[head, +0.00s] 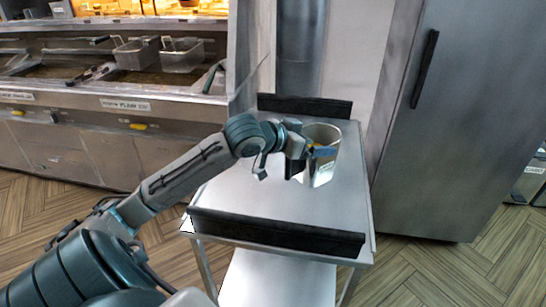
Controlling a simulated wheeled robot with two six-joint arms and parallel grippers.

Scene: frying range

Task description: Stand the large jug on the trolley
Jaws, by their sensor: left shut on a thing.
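The large jug (324,170) is a tall metallic container, upright over the top of the trolley (240,200). Its base appears to be at the trolley's top surface, but I cannot tell whether it touches. My left gripper (310,152) reaches in from the left and is shut on the jug at its upper left side. The gripper hides part of the jug's left side. The trolley has a pale metal top with black bars along its front and back edges, and a lower shelf. My right gripper is not in view.
A fryer counter (90,98) with wire baskets (182,55) stands at the back left. A tall steel cabinet (470,120) with a black handle stands close to the trolley's right. The trolley's top is clear left of the jug and in front of it.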

